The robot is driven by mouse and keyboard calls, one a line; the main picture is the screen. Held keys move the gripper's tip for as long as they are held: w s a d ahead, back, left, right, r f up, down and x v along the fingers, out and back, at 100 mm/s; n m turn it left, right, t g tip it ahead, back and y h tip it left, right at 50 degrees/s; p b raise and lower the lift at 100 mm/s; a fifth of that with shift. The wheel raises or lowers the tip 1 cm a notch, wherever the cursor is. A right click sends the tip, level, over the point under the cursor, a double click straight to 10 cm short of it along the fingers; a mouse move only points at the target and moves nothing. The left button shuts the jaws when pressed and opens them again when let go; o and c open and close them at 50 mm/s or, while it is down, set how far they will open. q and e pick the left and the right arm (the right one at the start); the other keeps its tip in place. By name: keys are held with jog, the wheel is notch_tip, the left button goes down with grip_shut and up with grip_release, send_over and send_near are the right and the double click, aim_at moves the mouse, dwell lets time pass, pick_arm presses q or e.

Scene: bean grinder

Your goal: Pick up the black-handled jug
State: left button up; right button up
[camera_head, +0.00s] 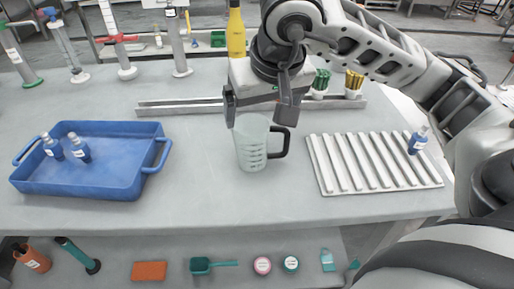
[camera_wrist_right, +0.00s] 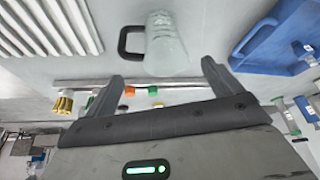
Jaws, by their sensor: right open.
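The jug (camera_head: 251,150) is clear with measuring marks and a black handle (camera_head: 280,142). It stands upright on the grey table, near the middle, with its handle to the right in the head view. My right gripper (camera_head: 259,112) is open and empty, with its fingers pointing down around the level of the jug's top. In the right wrist view the jug (camera_wrist_right: 168,48) lies just beyond and between the two open fingertips (camera_wrist_right: 161,70), its handle to the left. I cannot tell whether a finger touches it. My left gripper is not in view.
A blue tray (camera_head: 125,187) with two small bottles is at the left. A white ribbed rack (camera_head: 330,187) with a blue bottle (camera_head: 418,140) is at the right. A metal rail (camera_head: 190,106) and a yellow bottle (camera_head: 236,35) are behind. The table in front of the jug is clear.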

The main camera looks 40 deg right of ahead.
aim_at(252, 126)
jog(key=x, duration=0.7)
jog(key=shift+w+a+r, duration=0.1)
jog(key=shift+w+a, duration=0.1)
jog(key=shift+w, duration=0.25)
jog(key=c, duration=1.3)
jog(key=shift+r, duration=0.1)
